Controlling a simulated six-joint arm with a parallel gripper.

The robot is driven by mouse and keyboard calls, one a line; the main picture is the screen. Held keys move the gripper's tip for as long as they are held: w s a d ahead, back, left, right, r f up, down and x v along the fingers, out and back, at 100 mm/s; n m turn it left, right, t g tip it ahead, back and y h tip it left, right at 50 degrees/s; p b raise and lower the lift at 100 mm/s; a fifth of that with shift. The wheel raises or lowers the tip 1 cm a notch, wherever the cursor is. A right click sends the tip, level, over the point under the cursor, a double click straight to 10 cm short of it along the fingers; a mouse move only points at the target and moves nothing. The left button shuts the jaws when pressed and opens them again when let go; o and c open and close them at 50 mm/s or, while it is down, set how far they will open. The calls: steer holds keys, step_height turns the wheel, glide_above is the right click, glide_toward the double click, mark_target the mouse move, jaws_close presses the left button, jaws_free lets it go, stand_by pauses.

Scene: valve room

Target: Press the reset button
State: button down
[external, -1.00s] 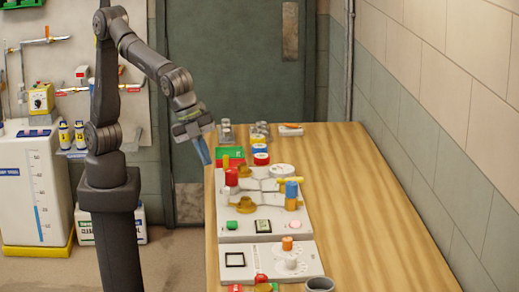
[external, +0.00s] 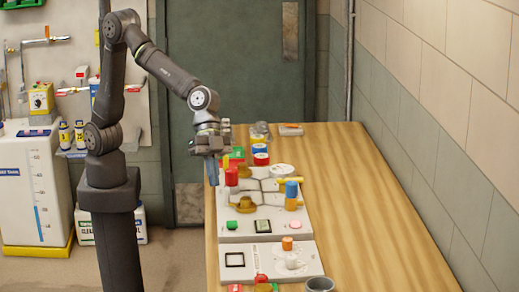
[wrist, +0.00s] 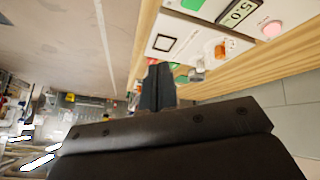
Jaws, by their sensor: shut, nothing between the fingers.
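My gripper (external: 212,172) is shut and empty, with its blue-grey fingers pointing down by the left edge of the bench, level with the far part of the panel (external: 262,236). In the wrist view the closed gripper (wrist: 158,82) points toward the panel. Two buttons show on the panel: a round pink button (external: 295,225) right of a small display (external: 263,226), and a green button (external: 232,225) left of it. The pink button (wrist: 271,29) also shows in the wrist view, beside the display (wrist: 238,13). No readable label tells which is the reset button. My gripper touches neither.
Red, blue and yellow valve parts (external: 291,190) stand up on the panel beyond the buttons. A nearer plate (external: 235,260) carries an orange-topped knob (external: 287,243). A grey cup (external: 320,284) stands at the front. The wooden bench (external: 380,220) is clear on the right.

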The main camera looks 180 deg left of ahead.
mark_target(230, 222)
steer(key=a+n, duration=0.1)
steer(key=a+n+t, duration=0.1)
steer(key=n, duration=0.1)
steer(key=a+n+t, duration=0.1)
steer(key=a+n, duration=0.1)
steer(key=shift+a+f+y, duration=0.1)
steer(key=shift+f+y, duration=0.3)
steer(key=shift+f, duration=4.45)
steer(key=shift+f, duration=0.1)
steer(key=shift+f, duration=0.3)
steer(key=shift+f, duration=0.5)
steer(key=shift+r, duration=0.95)
